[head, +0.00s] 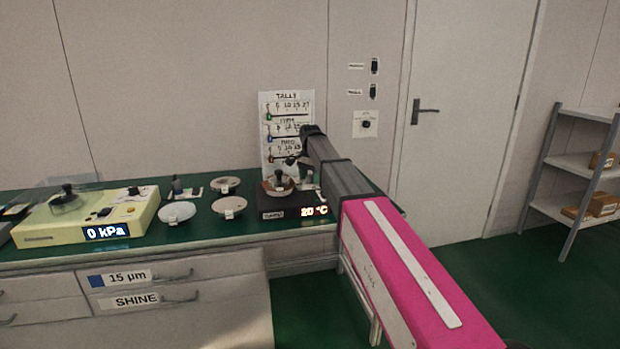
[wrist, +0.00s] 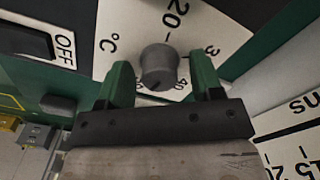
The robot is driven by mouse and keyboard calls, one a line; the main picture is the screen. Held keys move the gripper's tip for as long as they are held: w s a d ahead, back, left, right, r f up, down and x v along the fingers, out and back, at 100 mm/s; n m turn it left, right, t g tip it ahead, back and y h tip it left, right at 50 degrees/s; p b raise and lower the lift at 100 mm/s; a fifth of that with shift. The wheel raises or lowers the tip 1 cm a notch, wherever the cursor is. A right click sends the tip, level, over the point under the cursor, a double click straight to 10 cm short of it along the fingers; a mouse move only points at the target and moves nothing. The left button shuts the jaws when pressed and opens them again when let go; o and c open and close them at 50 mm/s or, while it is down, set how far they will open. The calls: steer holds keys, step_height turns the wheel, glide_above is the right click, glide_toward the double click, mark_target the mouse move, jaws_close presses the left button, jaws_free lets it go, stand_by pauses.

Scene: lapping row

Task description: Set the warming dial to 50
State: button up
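The warming dial (wrist: 160,62) is a grey round knob on a white scale plate in the wrist view, marked °C, with 20 and 40 readable and other numbers partly covered. A dark mark shows on its lower edge; I cannot tell its exact setting. My gripper (wrist: 163,75) is open, with one green finger on each side of the knob and small gaps visible. In the head view the black warmer (head: 268,201) stands on the bench, and its display (head: 314,211) reads 20 °C. My arm hides the dial there.
An OFF-labelled switch (wrist: 28,42) lies left of the dial in the wrist view. In the head view, a yellow machine (head: 85,220) reading 0 kPa and several round plates (head: 177,212) share the bench. A tally board (head: 275,105) stands behind the warmer.

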mark_target(310, 176)
step_height(310, 176, up, 11)
stand_by(0.7)
steer(key=shift+s+f, duration=0.1)
